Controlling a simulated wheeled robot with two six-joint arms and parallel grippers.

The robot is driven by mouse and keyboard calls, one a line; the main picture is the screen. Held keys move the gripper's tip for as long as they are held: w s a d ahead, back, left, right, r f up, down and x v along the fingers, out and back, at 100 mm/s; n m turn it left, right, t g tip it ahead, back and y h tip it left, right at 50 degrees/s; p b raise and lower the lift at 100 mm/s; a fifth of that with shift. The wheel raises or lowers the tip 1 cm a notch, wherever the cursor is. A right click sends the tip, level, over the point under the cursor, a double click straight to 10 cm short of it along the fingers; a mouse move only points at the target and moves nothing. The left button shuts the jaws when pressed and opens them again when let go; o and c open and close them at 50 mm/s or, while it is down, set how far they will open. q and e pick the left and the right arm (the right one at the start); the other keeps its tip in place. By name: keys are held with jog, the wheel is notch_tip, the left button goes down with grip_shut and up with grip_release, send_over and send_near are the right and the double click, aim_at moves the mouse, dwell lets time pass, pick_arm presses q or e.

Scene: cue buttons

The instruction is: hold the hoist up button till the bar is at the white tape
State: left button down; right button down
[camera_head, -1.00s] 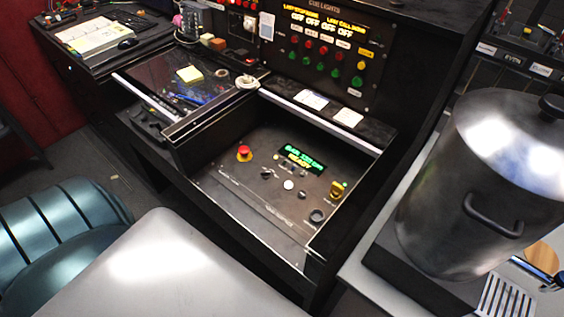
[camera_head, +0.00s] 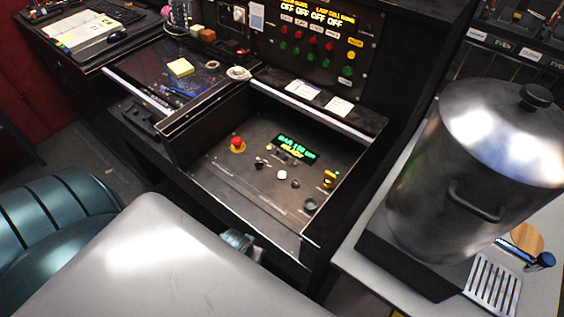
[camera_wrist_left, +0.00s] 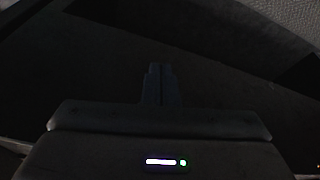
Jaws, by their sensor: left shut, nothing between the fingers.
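The sunken control panel (camera_head: 235,180) in the head view carries a red mushroom button on yellow (camera_head: 237,144), a white button (camera_head: 282,174), a dark knob (camera_head: 309,204) and a yellow key-like part (camera_head: 329,179). Its green display (camera_head: 297,148) ends in "READY"; the first line is hard to read. I cannot tell which is the hoist up button. I see neither the bar nor the white tape. In the dark left wrist view my left gripper (camera_wrist_left: 159,70) is shut and empty. A small grey part, maybe of my left arm, shows at the panel's front edge. My right gripper is out of view.
A large lidded metal pot (camera_head: 470,180) stands right of the console. Behind the panel is a cue light board (camera_head: 315,45). A teal chair (camera_head: 55,225) is at lower left.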

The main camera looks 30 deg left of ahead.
pick_arm(q)
notch_tip(320, 180, up, 11)
jog(key=w+d+n, duration=0.1)
jog(key=w+d, duration=0.1)
jog(key=w, duration=0.1)
jog(key=w+a+r+n+t+h, duration=0.1)
jog(key=w+n, duration=0.1)
jog(key=w, duration=0.1)
jog(key=w+a+r+n, duration=0.1)
jog(key=w+n, duration=0.2)
jog(key=w, duration=0.1)
jog(key=w+a+n+t+h, duration=0.1)
jog(key=w+n, duration=0.2)
jog(key=w, duration=0.1)
jog(key=shift+r+t+h+p, duration=0.3)
jog(key=shift+r, duration=0.1)
jog(key=w+a+r+n+t+h, duration=0.1)
jog(key=w+a+r+n, duration=0.1)
jog(key=w+n, duration=0.3)
jog(key=w+a+r+n+t+h, duration=0.1)
jog(key=w+a+r+n, duration=0.2)
jog(key=w+r+n, duration=0.2)
jog(key=shift+w+a+r, duration=0.2)
jog(key=shift+w+a, duration=0.15)
jog(key=shift+w, duration=0.55)
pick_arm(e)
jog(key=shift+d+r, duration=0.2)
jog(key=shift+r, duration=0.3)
